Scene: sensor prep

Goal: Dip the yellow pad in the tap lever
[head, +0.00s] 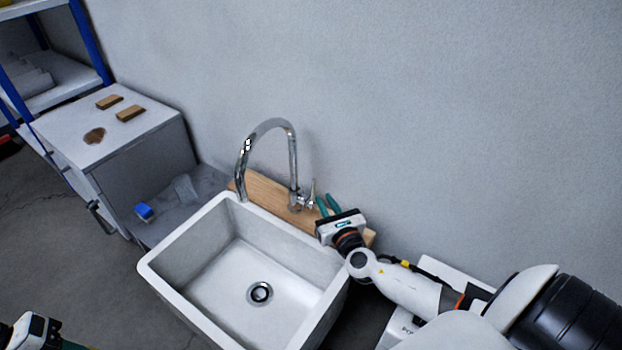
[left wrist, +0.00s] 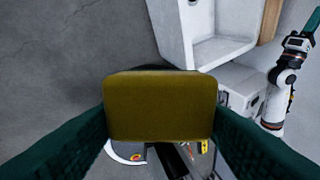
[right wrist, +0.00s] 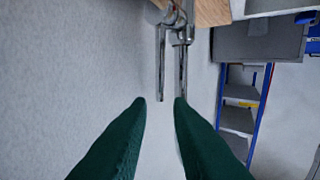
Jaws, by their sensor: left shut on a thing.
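The yellow pad (left wrist: 160,105) is held between the green fingers of my left gripper (left wrist: 160,125) in the left wrist view, away from the sink. In the head view only a bit of my left arm shows at the bottom left corner. The chrome tap (head: 268,150) rises behind the sink (head: 205,308), with its lever (head: 313,192) on the right side. My right gripper (head: 328,206) is beside the lever, to its right. In the right wrist view its green fingertips (right wrist: 163,101) are apart with nothing between them, and the tap (right wrist: 172,40) lies beyond them.
A wooden board (head: 268,192) lies behind the sink. A grey cabinet (head: 140,130) at the left carries two tan blocks (head: 130,113) and a brown patch (head: 94,135). A blue item (head: 144,210) sits on the ledge left of the sink. The sink basin is empty.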

